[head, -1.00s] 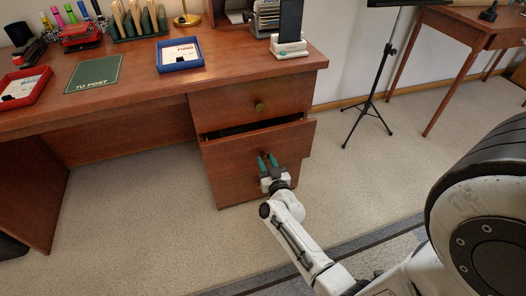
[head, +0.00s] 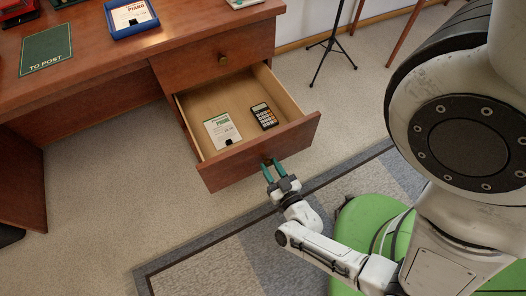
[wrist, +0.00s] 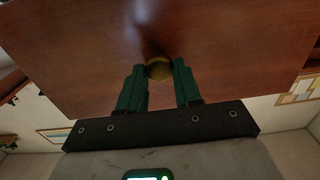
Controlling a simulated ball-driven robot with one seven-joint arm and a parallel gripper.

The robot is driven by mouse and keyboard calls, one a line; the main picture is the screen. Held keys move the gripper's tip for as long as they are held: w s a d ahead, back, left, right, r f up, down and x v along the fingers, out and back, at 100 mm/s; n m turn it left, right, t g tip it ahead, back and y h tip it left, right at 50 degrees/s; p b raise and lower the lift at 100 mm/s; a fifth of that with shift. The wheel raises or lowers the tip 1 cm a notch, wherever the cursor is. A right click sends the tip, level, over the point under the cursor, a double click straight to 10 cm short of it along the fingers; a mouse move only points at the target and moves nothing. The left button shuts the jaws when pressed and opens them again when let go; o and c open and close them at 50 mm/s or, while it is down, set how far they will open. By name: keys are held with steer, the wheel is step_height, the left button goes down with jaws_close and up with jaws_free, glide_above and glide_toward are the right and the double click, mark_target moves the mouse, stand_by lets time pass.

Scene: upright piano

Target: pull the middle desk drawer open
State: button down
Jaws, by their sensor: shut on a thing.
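The middle desk drawer (head: 222,103) stands well out from the desk, and its inside shows. A white and green card pad and a dark calculator lie in it. My gripper (head: 270,167) is at the middle of the drawer's front panel, its green fingers on either side of the round brass knob (wrist: 159,69). In the wrist view my gripper (wrist: 160,84) is shut on this knob, close to the wooden front. In the head view the knob is mostly hidden by the fingers.
The closed top drawer with its brass knob (head: 223,59) is above. The desk top (head: 88,50) carries a green TO POST mat and a blue tray. A black stand (head: 328,50) is at the back right. Carpet and a grey rug (head: 230,255) lie in front.

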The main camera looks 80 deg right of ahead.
steer(key=shift+v, duration=1.4)
steer(key=c, duration=0.8)
jaws_free()
steer(key=v, duration=1)
steer(key=shift+s+a, duration=0.25)
steer(key=shift+s, duration=0.05)
steer(key=shift+a, duration=0.1)
